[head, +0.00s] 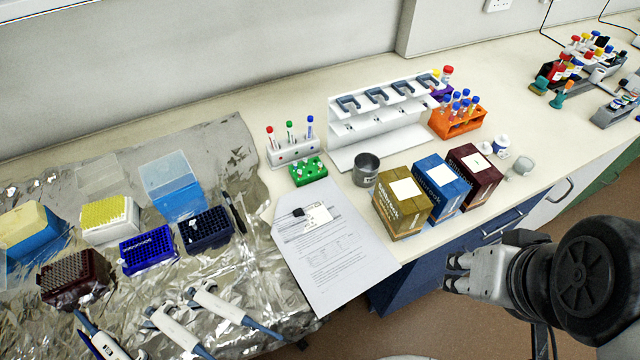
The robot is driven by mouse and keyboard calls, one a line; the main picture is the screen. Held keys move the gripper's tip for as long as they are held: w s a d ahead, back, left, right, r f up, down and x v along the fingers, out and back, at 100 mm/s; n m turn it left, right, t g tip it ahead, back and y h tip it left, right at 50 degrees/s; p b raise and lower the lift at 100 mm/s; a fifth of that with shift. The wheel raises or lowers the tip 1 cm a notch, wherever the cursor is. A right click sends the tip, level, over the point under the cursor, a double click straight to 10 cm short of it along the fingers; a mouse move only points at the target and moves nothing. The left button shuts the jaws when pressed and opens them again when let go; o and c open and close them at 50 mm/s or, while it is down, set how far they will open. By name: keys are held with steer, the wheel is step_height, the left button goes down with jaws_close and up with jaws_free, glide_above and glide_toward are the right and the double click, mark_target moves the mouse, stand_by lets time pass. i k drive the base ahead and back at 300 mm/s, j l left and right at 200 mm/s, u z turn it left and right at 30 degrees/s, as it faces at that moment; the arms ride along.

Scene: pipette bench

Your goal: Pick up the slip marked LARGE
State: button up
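A small pale slip (318,216) lies on the printed sheet, beside a small black clip-like object (298,212). Pale square slips or labels also lie on top of the tan box (405,216), the blue box (434,192) and the maroon box (468,185). Any writing on these slips is too small to read, so I cannot tell which is marked LARGE. My gripper (452,273) is at the lower right, in front of the bench edge and apart from the slips. Its two fingertips look spread, with nothing between them.
The printed sheet (335,262) overhangs the bench's front edge. A metal cup (366,169), green rack (308,171), white pipette stand (378,146) and orange tube rack (457,123) stand behind. Tip boxes and several pipettes (230,308) lie on foil at left. Bare bench (535,130) shows at right.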

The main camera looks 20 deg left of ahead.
mark_target(318, 215)
steer(key=i+u, duration=0.1)
steer(key=u, duration=0.35)
steer(key=i+u, duration=0.15)
steer(key=u, duration=0.3)
steer(key=i+l+u, duration=0.1)
steer(key=u, duration=0.35)
